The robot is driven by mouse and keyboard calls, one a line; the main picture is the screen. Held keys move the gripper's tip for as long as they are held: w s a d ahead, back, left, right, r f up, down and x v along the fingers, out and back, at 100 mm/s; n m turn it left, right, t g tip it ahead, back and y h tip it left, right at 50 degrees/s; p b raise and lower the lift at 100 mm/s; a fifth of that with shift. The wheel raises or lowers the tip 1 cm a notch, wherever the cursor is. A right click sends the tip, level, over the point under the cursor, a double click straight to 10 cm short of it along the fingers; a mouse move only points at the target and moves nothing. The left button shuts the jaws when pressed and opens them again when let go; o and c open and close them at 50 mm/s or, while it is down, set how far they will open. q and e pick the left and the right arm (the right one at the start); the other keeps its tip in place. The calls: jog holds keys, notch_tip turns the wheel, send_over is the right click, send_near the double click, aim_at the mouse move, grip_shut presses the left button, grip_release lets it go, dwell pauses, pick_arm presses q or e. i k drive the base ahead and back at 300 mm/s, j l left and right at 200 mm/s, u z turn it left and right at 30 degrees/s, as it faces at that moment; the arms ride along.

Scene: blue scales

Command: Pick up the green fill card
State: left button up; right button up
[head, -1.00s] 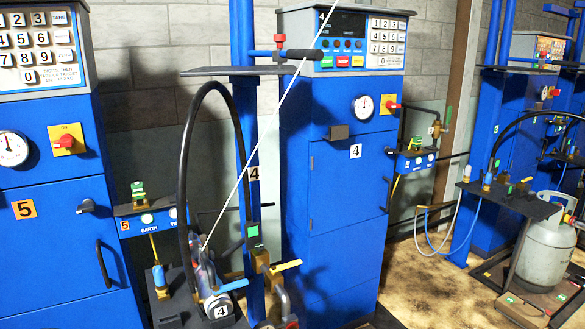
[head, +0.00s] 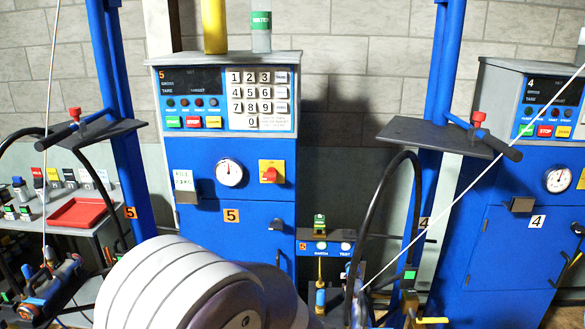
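A small pale card (head: 184,181) with dark writing, which seems to read FILL, stands upright at the card holder on the left front of the blue number 5 scale cabinet (head: 232,235). Its tint is too faint to be sure it is green. Neither gripper shows. A large white and grey rounded part of my own arm fills the bottom middle of the head view and hides the lower part of the cabinet.
A red tray (head: 77,213) and several small coloured items lie on a grey table (head: 108,240) at left. Dark shelves on blue posts (head: 438,135) jut out on both sides of the cabinet.

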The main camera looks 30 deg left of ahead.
aim_at(184, 179)
jog(key=u, duration=1.8)
